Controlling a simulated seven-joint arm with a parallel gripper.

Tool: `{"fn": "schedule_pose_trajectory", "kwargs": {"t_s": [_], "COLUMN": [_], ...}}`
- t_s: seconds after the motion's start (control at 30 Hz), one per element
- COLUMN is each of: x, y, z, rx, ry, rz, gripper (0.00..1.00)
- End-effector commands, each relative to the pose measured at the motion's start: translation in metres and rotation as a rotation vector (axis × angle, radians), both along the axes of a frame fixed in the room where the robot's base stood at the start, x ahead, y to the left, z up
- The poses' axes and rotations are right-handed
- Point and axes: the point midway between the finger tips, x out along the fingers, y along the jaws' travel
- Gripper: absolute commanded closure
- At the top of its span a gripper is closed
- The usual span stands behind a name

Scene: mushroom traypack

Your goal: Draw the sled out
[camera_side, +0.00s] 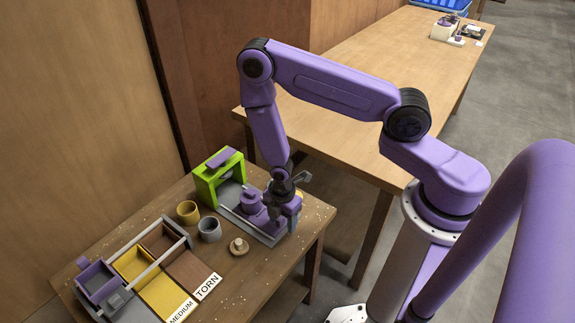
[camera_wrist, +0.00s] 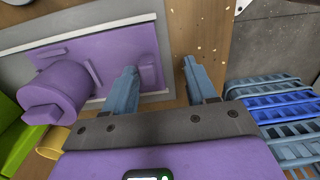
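The purple sled (camera_side: 249,201) sits on a grey track (camera_side: 232,216) that runs out from a green frame (camera_side: 205,185). In the wrist view the sled (camera_wrist: 115,50) shows as a flat purple plate with a purple cylinder (camera_wrist: 62,92) on it and a small raised tab (camera_wrist: 149,72) near its right end. My gripper (camera_side: 283,212) points down over the track's near end. In the wrist view its two fingers (camera_wrist: 160,70) stand apart, the left one over the plate close to the tab, the right one past the track's edge. Contact with the tab cannot be told.
A yellow cup (camera_side: 188,211) and a grey cup (camera_side: 209,229) stand left of the track, with a mushroom (camera_side: 239,246) near them. A sectioned tray (camera_side: 135,265) with labels lies at front left. Blue crates (camera_wrist: 280,110) show right in the wrist view.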

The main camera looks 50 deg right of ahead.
Motion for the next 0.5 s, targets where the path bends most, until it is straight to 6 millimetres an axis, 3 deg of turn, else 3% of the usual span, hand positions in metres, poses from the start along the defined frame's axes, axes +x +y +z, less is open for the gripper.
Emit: {"fn": "schedule_pose_trajectory", "kwargs": {"t_s": [0.5], "x": [0.000], "y": [-0.003], "z": [0.032], "rx": [-0.001], "ry": [-0.001], "rz": [-0.013], "gripper": [0.44]}}
